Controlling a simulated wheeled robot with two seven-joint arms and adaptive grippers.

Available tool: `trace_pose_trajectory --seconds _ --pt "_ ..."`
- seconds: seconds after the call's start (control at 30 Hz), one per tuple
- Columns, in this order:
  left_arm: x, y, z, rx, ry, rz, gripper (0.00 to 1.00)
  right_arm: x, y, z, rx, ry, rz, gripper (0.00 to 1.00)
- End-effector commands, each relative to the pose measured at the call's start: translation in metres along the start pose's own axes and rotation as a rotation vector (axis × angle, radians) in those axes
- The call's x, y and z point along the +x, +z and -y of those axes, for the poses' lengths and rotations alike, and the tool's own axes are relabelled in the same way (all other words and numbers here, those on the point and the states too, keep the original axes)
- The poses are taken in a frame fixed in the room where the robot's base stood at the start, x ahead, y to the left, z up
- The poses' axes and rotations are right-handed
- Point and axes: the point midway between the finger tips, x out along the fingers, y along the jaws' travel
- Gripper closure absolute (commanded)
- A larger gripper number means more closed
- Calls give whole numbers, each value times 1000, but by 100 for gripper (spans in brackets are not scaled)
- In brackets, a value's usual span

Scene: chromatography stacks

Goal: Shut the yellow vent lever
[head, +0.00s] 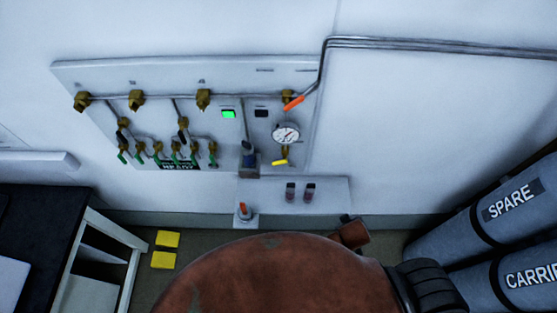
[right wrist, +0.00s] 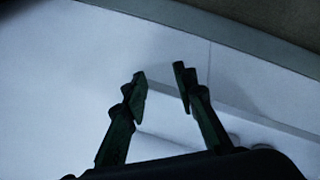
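The yellow vent lever (head: 280,162) is a small yellow handle on the wall panel (head: 70,72), just below the round pressure gauge (head: 286,133). It lies nearly level in the picture, tilted slightly up to the right, beside a brass valve fitting. My right gripper (right wrist: 160,85) shows in the right wrist view with its two dark fingers apart and nothing between them. A pale wall surface is behind it, and the lever cannot be made out there. Neither gripper shows in the head view.
An orange lever (head: 293,103) sits above the gauge, and several green-handled valves are at the panel's left. A small shelf (head: 335,188) is below. Grey cylinders (head: 500,209) stand at the right. A dark-topped bench (head: 38,213) is at the left.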

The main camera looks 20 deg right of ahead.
Motion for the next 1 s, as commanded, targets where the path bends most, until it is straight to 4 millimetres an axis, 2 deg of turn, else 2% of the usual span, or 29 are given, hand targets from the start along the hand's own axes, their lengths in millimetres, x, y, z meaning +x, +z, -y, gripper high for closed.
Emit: trace_pose_trajectory --seconds 0.03,0.1,0.3,0.47,0.57,0.67,0.8,0.9,1.0 --pt "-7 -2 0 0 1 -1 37 -21 -11 -11 -20 36 -19 74" --pt "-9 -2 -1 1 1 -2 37 -34 -21 -19 -61 87 -33 74" --pt "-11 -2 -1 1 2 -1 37 -55 -52 -30 -204 237 -81 74" --pt "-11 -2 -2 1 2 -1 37 -71 -87 -28 -362 379 -133 74" --pt "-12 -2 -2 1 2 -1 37 -86 -117 -19 -498 489 -179 74" --pt "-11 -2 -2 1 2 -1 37 -108 -154 1 -668 626 -241 74" --pt "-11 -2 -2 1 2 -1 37 -150 -205 48 -926 836 -343 74" --pt "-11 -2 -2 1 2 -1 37 -178 -230 85 -1075 965 -407 74" --pt "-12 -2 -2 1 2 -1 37 -199 -245 114 -1178 1061 -452 74"
